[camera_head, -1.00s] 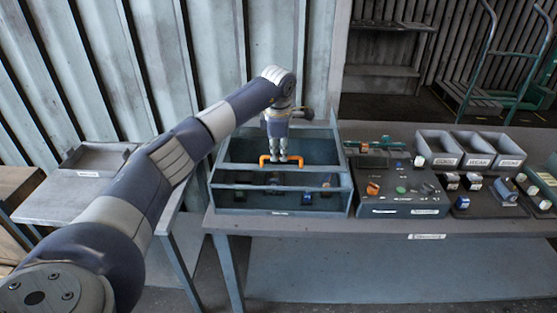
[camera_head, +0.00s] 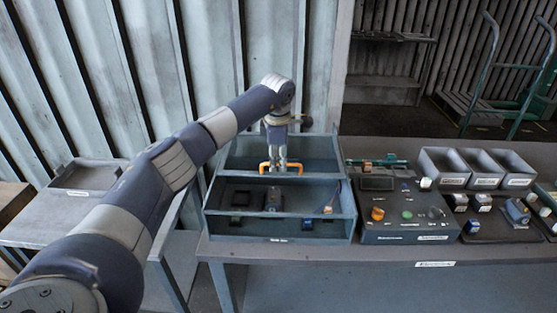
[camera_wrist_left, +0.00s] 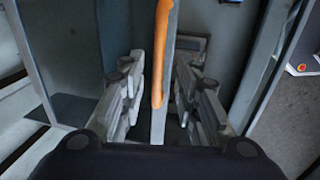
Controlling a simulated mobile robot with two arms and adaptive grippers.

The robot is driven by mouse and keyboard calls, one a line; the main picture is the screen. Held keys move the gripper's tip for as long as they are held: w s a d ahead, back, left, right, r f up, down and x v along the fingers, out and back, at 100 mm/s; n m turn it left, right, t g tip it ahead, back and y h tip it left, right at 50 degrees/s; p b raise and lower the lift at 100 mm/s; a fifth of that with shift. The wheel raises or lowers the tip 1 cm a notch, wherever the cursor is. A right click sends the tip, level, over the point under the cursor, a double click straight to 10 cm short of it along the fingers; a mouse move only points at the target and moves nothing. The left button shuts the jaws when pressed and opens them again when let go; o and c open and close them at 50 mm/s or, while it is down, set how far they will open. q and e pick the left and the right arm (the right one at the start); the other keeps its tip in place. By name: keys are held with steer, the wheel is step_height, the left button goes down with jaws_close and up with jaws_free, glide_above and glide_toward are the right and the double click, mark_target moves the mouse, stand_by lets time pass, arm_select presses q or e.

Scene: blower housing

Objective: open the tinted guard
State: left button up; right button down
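The blower housing (camera_head: 215,226) is an open-topped grey-blue box on the bench. The tinted guard (camera_head: 240,152) shows as a dark bluish panel in its back half. Its orange handle (camera_head: 264,167) sits on the guard's edge bar, and the front half of the box is uncovered. My left gripper (camera_head: 279,166) points down at the middle of the handle. In the left wrist view the fingers stand on both sides of the orange handle (camera_wrist_left: 161,45), with gaps showing, so the gripper looks open around it. My right gripper is out of view.
Small dark parts lie inside the housing. To its right stand a control box (camera_head: 385,228) with an orange knob and green button, and grey bins (camera_head: 445,168). A side table with a tray (camera_head: 88,177) is at the left. A green cart stands behind.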

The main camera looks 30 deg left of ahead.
arm_select(q)
step_height(320, 180, up, 12)
steer(key=s+d, duration=0.2)
steer(key=shift+s+f, duration=0.15)
steer(key=shift+s, duration=0.05)
steer(key=shift+a+f, duration=0.1)
